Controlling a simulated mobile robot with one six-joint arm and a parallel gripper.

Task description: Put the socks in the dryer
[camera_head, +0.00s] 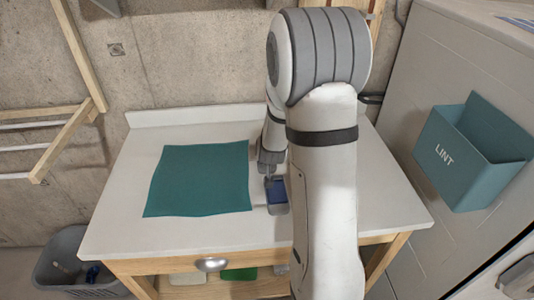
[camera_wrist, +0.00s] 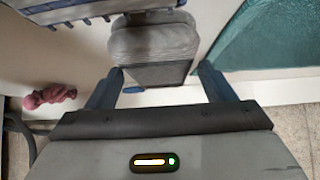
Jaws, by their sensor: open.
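A crumpled pink-red cloth bundle (camera_wrist: 50,95), which looks like socks, lies on a pale surface at the left of the wrist view. It does not show in the head view, where my arm covers part of the table. My gripper (camera_wrist: 160,85) is open, its two blue fingers apart; it hangs over the table in the head view (camera_head: 272,178). A pale appliance (camera_head: 430,60), perhaps the dryer, stands at the right; no opening is clear.
A white-topped table (camera_head: 115,220) with a teal mat (camera_head: 200,180) stands against a concrete wall. A teal LINT bin (camera_head: 470,155) juts from the appliance's side. A grey basket (camera_head: 62,260) is at lower left. A wooden rack (camera_head: 60,140) projects from the wall.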

